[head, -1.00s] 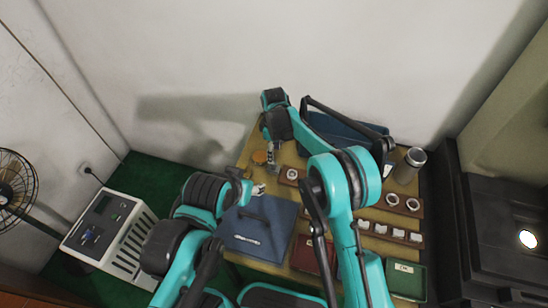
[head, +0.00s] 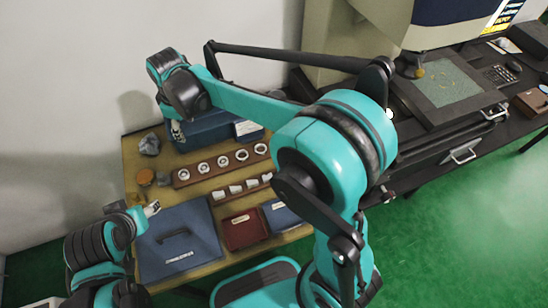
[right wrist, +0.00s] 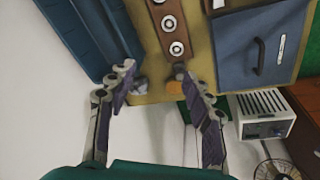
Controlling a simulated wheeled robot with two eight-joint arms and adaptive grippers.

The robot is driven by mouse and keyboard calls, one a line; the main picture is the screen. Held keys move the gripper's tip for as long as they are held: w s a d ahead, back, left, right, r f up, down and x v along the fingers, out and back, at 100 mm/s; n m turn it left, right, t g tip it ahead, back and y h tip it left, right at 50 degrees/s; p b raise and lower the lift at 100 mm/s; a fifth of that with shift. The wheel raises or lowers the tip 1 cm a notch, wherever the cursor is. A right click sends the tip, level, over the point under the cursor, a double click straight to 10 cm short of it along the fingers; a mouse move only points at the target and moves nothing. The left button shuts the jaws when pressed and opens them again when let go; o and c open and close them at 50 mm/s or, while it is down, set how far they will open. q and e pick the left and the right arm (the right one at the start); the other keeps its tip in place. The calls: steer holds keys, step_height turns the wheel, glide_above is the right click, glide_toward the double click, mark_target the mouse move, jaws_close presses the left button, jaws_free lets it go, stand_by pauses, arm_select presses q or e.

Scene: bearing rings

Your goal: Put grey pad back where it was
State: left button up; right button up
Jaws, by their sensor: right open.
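A crumpled grey lump, which looks like the grey pad (head: 150,143), lies at the back left of the wooden table (head: 132,158), left of the blue crate. It shows partly in the right wrist view (right wrist: 140,87), just beyond my fingertips. My right gripper (head: 178,131) hangs by the crate's left end, right of the pad and apart from it. In the right wrist view my right gripper (right wrist: 154,68) has its fingers spread with nothing between them. My left gripper (head: 151,208) is low at the left, by the blue case; its jaw gap is too small to judge.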

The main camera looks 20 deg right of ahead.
steer(key=s+d+r+m+t, duration=0.1)
steer(key=s+d+r+m, duration=0.15)
steer(key=s+d, duration=0.35)
steer(key=s+d+r+m+t, duration=0.2)
steer(key=s+d+m, duration=0.1)
steer(key=s+d, duration=0.3)
steer(key=s+d+f+m+t, duration=0.1)
steer(key=s+d+f+m, duration=0.3)
steer(key=s+d, duration=0.3)
steer(key=s+m, duration=0.1)
steer(key=s, duration=0.1)
steer(key=shift+s+d+m+t+h, duration=0.3)
steer(key=shift+s+m+t+h, duration=0.05)
steer(key=shift+t+h, duration=0.05)
